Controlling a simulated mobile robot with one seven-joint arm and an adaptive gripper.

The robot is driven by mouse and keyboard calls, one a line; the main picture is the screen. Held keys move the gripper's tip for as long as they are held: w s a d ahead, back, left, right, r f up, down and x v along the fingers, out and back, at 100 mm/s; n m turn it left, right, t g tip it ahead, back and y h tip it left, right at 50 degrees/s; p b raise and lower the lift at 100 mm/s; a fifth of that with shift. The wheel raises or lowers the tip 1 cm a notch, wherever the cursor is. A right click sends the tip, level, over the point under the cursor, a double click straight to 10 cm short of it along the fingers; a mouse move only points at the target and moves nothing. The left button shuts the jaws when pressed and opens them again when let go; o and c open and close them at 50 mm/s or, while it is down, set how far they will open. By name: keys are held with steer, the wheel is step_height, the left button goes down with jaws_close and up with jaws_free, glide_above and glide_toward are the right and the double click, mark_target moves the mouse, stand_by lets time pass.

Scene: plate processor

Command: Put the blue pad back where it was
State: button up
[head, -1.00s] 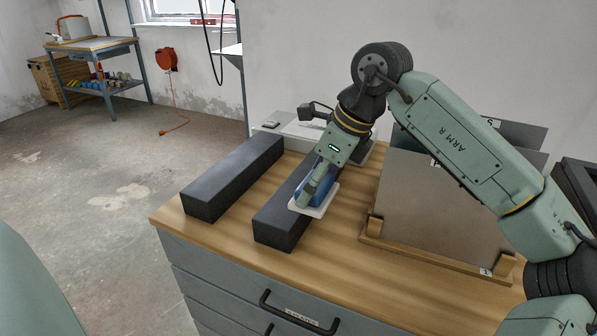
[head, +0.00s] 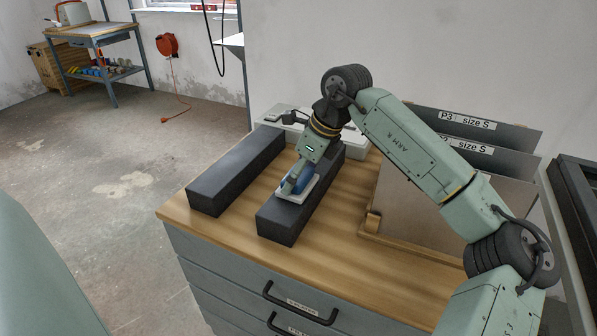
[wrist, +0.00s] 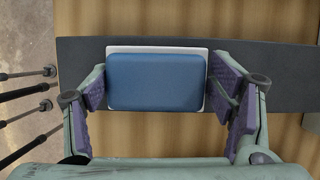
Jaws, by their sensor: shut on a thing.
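The blue pad (head: 301,180) has a blue block top on a white base plate. It is in my gripper (head: 296,186), over the front half of the right-hand dark bar (head: 283,217). In the wrist view the blue pad (wrist: 156,82) lies flat between the purple-lined fingers of my gripper (wrist: 158,92), with the dark bar (wrist: 80,60) beneath it. The gripper is shut on the pad's sides. I cannot tell whether the white base touches the bar's top or hangs just above it.
A second dark bar (head: 236,171) lies parallel on the left of the wooden worktop (head: 335,237). To the right, upright metal plates (head: 440,185) labelled size S stand in a wooden rack (head: 410,246). A pale device (head: 290,121) sits at the back. Bare wood lies between the bars.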

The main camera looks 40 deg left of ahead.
steer(key=shift+f, duration=0.1)
steer(key=shift+f, duration=0.15)
steer(key=o, duration=1)
steer(key=b+v, duration=0.1)
steer(key=v, duration=1.1)
steer(key=shift+r+b, duration=0.3)
steer(key=shift+b, duration=0.1)
steer(key=shift+d, duration=0.1)
